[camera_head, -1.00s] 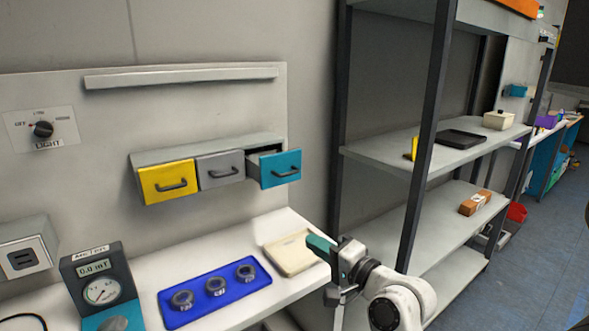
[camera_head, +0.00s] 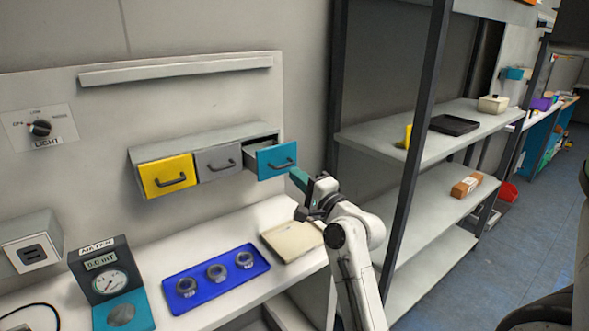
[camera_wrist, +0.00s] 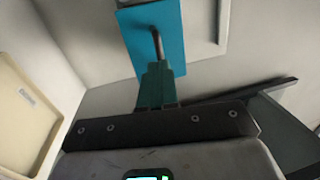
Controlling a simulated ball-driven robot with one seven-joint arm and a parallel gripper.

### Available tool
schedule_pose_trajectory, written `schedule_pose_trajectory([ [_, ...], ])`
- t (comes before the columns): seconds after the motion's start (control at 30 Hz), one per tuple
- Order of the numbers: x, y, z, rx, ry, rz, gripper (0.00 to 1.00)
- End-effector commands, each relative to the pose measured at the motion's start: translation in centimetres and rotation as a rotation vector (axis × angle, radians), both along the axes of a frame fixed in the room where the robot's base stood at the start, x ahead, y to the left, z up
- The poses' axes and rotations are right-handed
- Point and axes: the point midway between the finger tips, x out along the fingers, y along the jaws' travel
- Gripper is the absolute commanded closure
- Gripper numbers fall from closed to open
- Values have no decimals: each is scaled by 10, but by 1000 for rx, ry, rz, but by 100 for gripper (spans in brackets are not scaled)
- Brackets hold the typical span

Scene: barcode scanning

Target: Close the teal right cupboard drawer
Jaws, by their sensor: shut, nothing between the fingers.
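The teal drawer (camera_head: 277,160) is the right one of three in the wall cupboard and stands pulled out, its box side showing behind the front. Its dark handle crosses the front. My gripper (camera_head: 297,177) is just below and right of the drawer front, with its teal fingers shut and empty. In the wrist view the teal drawer front (camera_wrist: 152,30) is straight ahead, and the fingertips (camera_wrist: 154,68) overlap the lower end of the handle (camera_wrist: 157,43). I cannot tell whether they touch it.
The yellow drawer (camera_head: 167,177) and grey drawer (camera_head: 219,164) are shut. Below, a blue tray (camera_head: 206,294) with several rings and a cream tray (camera_head: 268,234) lie on the white counter. A dark shelf post (camera_head: 416,150) stands right of my arm.

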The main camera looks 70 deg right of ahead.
Motion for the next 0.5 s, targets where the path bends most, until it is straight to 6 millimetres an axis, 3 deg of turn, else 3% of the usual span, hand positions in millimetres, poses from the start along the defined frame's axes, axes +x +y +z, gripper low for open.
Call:
schedule_pose_trajectory([
  [0.2, 15, -9, 4, -1, 0, -1, 100],
  [0.5, 16, -10, 3, -1, 0, -1, 100],
])
